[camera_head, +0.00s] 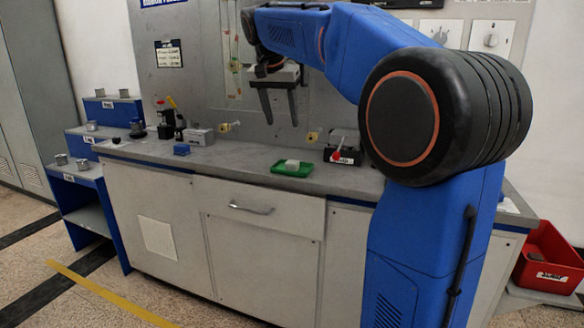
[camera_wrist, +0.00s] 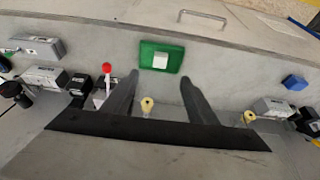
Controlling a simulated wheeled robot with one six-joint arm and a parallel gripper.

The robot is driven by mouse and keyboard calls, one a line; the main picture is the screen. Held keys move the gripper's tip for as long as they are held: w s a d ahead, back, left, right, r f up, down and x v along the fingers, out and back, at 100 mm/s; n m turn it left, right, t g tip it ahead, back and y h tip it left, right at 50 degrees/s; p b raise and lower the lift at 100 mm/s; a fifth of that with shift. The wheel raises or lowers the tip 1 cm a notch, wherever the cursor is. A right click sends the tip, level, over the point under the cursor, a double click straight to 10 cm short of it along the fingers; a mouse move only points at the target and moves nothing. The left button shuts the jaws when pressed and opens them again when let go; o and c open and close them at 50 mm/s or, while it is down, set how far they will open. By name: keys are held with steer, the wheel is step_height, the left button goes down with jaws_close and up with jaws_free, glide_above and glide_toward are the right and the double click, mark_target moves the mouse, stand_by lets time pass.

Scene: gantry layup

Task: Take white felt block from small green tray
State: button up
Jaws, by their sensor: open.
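The small green tray (camera_head: 281,170) lies on the grey worktop near its front edge. The white felt block (camera_head: 292,164) sits in it. In the wrist view the tray (camera_wrist: 146,62) is above the fingertips, with the white block (camera_wrist: 160,60) inside it. My gripper (camera_head: 279,122) hangs open and empty above the worktop, behind and above the tray. In the wrist view my two dark fingers (camera_wrist: 160,78) are spread apart, one on each side below the tray, and touch nothing.
A dark box with a red-topped lever (camera_head: 341,158) stands right of the tray. A blue block (camera_head: 181,150) and a grey device (camera_head: 200,136) are to the left. A panel wall rises behind. The worktop between blue block and tray is clear.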

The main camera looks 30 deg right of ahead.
glide_above(291, 163)
steer(key=s+a, duration=0.2)
step_height(291, 163, down, 11)
steer(key=shift+a+f, duration=0.15)
steer(key=x, duration=0.4)
steer(key=shift+w+f, duration=0.2)
steer(key=shift+f, duration=0.15)
steer(key=c, duration=1.1)
